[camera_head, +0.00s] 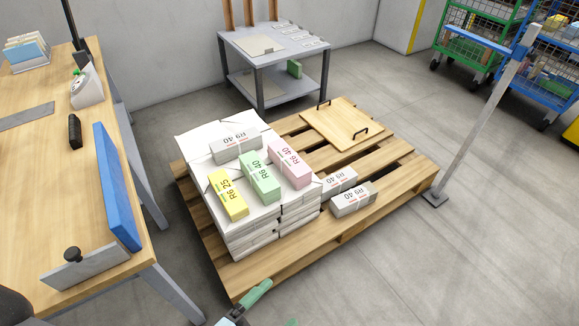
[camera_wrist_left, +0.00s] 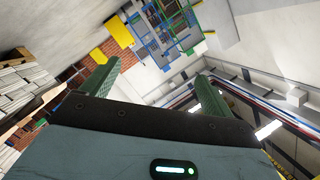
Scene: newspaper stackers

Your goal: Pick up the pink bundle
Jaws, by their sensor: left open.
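The pink bundle (camera_head: 289,162) is a small block marked R6 40. It lies on top of the white newspaper stack (camera_head: 255,225), beside the green bundle (camera_head: 260,177). My left gripper (camera_head: 257,292) shows at the bottom of the head view, in front of the pallet's near corner and apart from the pink bundle. In the left wrist view its two green fingers (camera_wrist_left: 150,85) stand wide apart with nothing between them. The pink bundle cannot be made out in that view. My right gripper is not clearly seen.
A yellow bundle (camera_head: 227,193) and a grey bundle (camera_head: 236,145) also lie on the stack. Grey bundles (camera_head: 353,198) sit on the wooden pallet (camera_head: 300,258). A board with handles (camera_head: 342,124) lies behind. A post (camera_head: 480,130) stands right, a workbench (camera_head: 60,180) left.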

